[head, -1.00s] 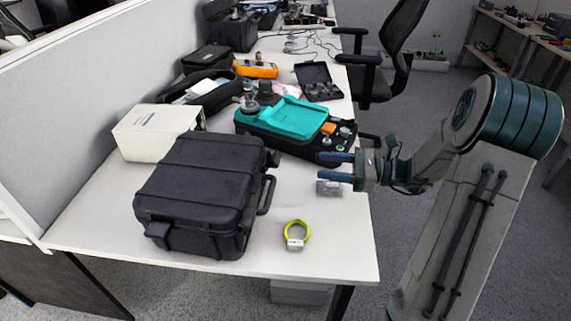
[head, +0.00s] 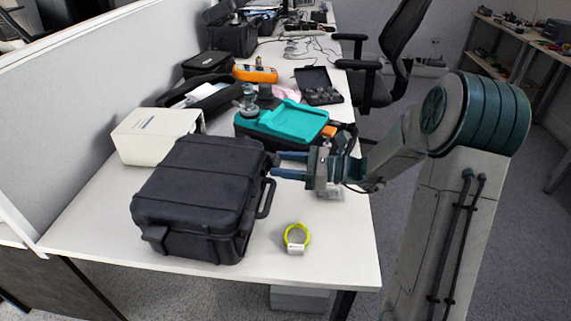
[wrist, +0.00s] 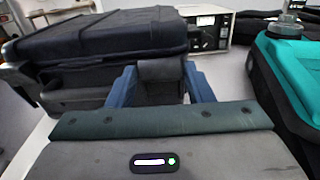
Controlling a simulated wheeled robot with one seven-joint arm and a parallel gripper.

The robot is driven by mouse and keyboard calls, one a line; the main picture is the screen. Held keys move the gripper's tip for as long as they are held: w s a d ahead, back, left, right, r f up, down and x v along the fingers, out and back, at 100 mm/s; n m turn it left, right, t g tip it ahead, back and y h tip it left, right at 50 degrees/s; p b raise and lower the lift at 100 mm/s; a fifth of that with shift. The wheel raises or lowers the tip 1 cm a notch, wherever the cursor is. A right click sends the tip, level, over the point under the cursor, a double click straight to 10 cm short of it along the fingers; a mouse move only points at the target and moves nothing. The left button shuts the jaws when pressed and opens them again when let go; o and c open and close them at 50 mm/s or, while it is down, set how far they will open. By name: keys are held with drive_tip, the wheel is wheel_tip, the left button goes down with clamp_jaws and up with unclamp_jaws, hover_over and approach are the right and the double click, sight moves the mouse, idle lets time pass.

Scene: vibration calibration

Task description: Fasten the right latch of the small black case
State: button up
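The black case (head: 200,190) stands shut-lidded on the near left of the white table. It also fills the upper left of the wrist view (wrist: 100,40). Its carry handle (head: 267,198) is on the side facing my arm. One latch (head: 154,238) shows at its near corner. The right latch (wrist: 160,80) shows in the wrist view as a dark block sticking out from the case, between my fingers. My gripper (head: 277,164) is open, its blue fingertips close to the case's far right corner. Contact with the latch cannot be told.
A teal-topped black case (head: 290,122) stands just behind my gripper and shows at right in the wrist view (wrist: 295,70). A white box (head: 155,135) is behind the black case. A yellow ring-shaped item (head: 297,238) lies near the front edge. The table's front right is mostly clear.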

sight(278, 161)
drive_tip(key=c, duration=0.5)
drive_tip(key=shift+o, duration=0.2)
drive_tip(key=shift+r+p, duration=0.2)
drive_tip(key=shift+p, duration=0.2)
drive_tip(key=r+h+p, duration=0.1)
drive_tip(key=p, duration=0.2)
drive_tip(key=shift+a+h, duration=0.1)
drive_tip(key=shift+h, duration=0.2)
drive_tip(key=h+p, duration=0.2)
drive_tip(key=p, duration=0.2)
drive_tip(key=a+r+g+h+p, duration=0.1)
drive_tip(key=h+p, duration=0.1)
drive_tip(key=p, duration=0.2)
drive_tip(key=r+g+h+p, duration=0.1)
drive_tip(key=h+p, duration=0.1)
drive_tip(key=p, duration=0.3)
drive_tip(key=shift+w+a+h, duration=0.2)
drive_tip(key=shift+a+h, duration=0.05)
drive_tip(key=shift+h, duration=0.15)
drive_tip(key=h+p, duration=0.1)
drive_tip(key=p, duration=0.2)
drive_tip(key=shift+a+g, duration=0.25)
drive_tip(key=shift+g, duration=0.05)
drive_tip(key=shift+w+a+h+p, duration=0.1)
drive_tip(key=shift+h+p, duration=0.5)
drive_tip(key=shift+p, duration=0.1)
drive_tip(key=shift+f, duration=0.15)
